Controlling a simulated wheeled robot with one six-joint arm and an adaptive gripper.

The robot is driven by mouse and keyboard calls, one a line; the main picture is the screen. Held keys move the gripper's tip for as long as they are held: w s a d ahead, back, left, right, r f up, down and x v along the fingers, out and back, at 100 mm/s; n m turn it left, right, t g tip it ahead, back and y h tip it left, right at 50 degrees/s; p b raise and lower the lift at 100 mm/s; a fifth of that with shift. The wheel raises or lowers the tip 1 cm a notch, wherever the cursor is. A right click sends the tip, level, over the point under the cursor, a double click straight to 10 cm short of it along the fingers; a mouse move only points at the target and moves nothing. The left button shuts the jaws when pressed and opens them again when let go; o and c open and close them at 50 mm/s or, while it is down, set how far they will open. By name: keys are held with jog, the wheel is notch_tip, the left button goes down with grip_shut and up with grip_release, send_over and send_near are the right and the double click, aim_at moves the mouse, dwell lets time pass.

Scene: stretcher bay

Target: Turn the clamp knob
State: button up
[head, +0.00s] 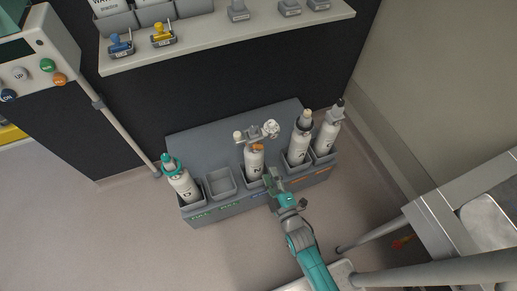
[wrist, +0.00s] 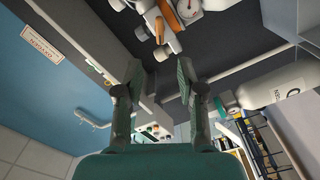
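A white cylinder (head: 254,160) stands in the middle of the rack with a grey valve fitting on top. The fitting carries a round white gauge (head: 271,129), an orange part (head: 258,147) and a pale knob (head: 238,134) on its left. In the wrist view the orange lever (wrist: 171,19), the gauge (wrist: 189,5) and grey knob-like ends (wrist: 161,52) show at the top, beyond the fingertips. I cannot tell for sure which is the clamp knob. My gripper (head: 269,180) is low in front of this cylinder. Its fingers (wrist: 159,77) are open with nothing held between them.
The grey rack (head: 202,140) holds other cylinders: a teal-topped one (head: 182,184) at left and two at right (head: 300,146) (head: 327,133). One bin (head: 221,182) is empty. A shelf (head: 220,33) overhangs behind. A stretcher frame (head: 430,230) stands at right. Floor at left front is clear.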

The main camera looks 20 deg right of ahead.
aim_at(258, 146)
jog(key=w, duration=1.1)
jog(key=shift+w, duration=0.1)
grip_shut()
